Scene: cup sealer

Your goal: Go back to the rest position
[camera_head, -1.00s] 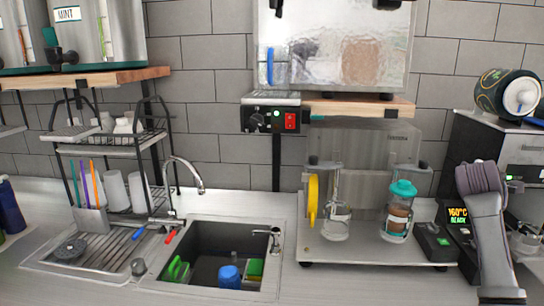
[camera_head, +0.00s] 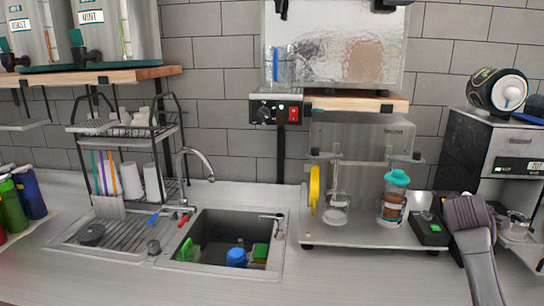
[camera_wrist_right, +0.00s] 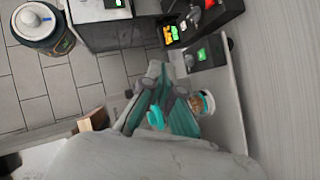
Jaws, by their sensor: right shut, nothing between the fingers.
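My right arm comes in at the lower right of the head view, with its grey end (camera_head: 468,213) low in front of the counter's right part. My right gripper (camera_wrist_right: 158,78) shows in the right wrist view, shut with nothing in it. Behind its fingers is a teal-lidded jar with brown contents (camera_wrist_right: 205,103), partly hidden by them. In the head view this jar (camera_head: 392,205) stands upright on the sealer's base, apart from my arm. My left gripper is not in view.
The cup sealer (camera_head: 365,235) stands right of the sink (camera_head: 225,240). A small black device with a green button (camera_head: 430,228) is close to my right arm. A dark cabinet (camera_head: 475,155) stands at the right. The front strip of counter is clear.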

